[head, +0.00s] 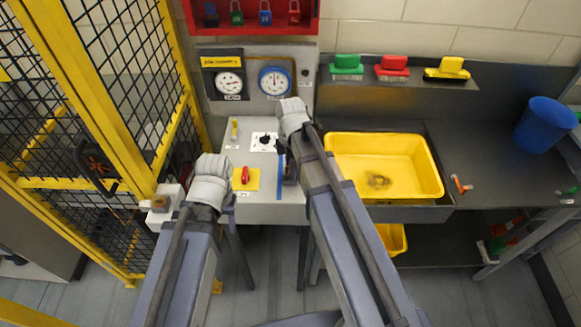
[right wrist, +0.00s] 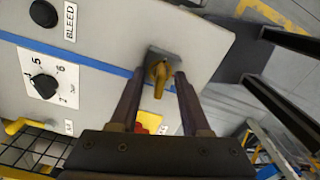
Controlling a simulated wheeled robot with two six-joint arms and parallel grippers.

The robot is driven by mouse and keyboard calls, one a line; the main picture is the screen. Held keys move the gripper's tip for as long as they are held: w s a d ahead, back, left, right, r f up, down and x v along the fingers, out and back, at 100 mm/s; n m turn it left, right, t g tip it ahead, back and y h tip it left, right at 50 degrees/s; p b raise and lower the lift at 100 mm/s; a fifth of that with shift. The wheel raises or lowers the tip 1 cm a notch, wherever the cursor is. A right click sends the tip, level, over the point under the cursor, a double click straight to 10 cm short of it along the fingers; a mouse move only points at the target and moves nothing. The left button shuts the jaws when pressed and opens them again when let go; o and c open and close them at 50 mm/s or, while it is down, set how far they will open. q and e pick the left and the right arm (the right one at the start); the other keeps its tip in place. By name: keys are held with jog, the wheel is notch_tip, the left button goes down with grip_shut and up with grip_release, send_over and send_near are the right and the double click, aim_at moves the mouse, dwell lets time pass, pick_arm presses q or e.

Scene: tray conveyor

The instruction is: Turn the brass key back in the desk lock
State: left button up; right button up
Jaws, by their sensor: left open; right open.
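The brass key (right wrist: 160,80) sits in the desk lock, whose grey plate (right wrist: 174,58) is on the pale panel near its edge, in the right wrist view. The key's bow stands roughly in line with the fingers, slightly tilted. My right gripper (right wrist: 158,78) is open, one finger on each side of the key with gaps showing. In the head view my right gripper (head: 288,170) is at the desk's right side and its arm hides the lock and key. My left gripper is mostly hidden behind its own wrist (head: 210,183), left of the desk.
The desk (head: 262,212) carries a red switch on a yellow plate (head: 245,179), a black dial (head: 264,142) and a blue stripe (right wrist: 100,58). A yellow tub (head: 432,180) stands right of my right arm. A yellow-framed mesh fence (head: 120,110) stands at left. Gauges (head: 275,81) are behind.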

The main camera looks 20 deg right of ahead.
jog(key=shift+r, duration=0.15)
notch_tip(320, 180, up, 8)
jog(key=p, duration=0.8)
jog(key=shift+f, duration=0.2)
jog(key=shift+s+a+f, duration=0.1)
jog(key=shift+s+f, duration=0.05)
jog(key=shift+f, duration=0.05)
jog(key=s+a+f+m+b, duration=0.1)
jog(key=s+a+m+b, duration=0.1)
jog(key=s+a+f+m+b, duration=0.1)
jog(key=s+f+m+b, duration=0.1)
jog(key=s+a+f+m+b, duration=0.1)
jog(key=s+a+f+m, duration=0.1)
jog(key=shift+s+a+f+h+b, duration=0.15)
jog(key=shift+s+a+h+b, duration=0.15)
jog(key=shift+a+b, duration=0.1)
jog(key=s+a+f+m+b, duration=0.4)
jog(key=s+m, duration=0.3)
jog(key=m, duration=0.1)
jog(key=shift+s+a+f+h+b, duration=0.25)
jog(key=shift+h+b, duration=0.05)
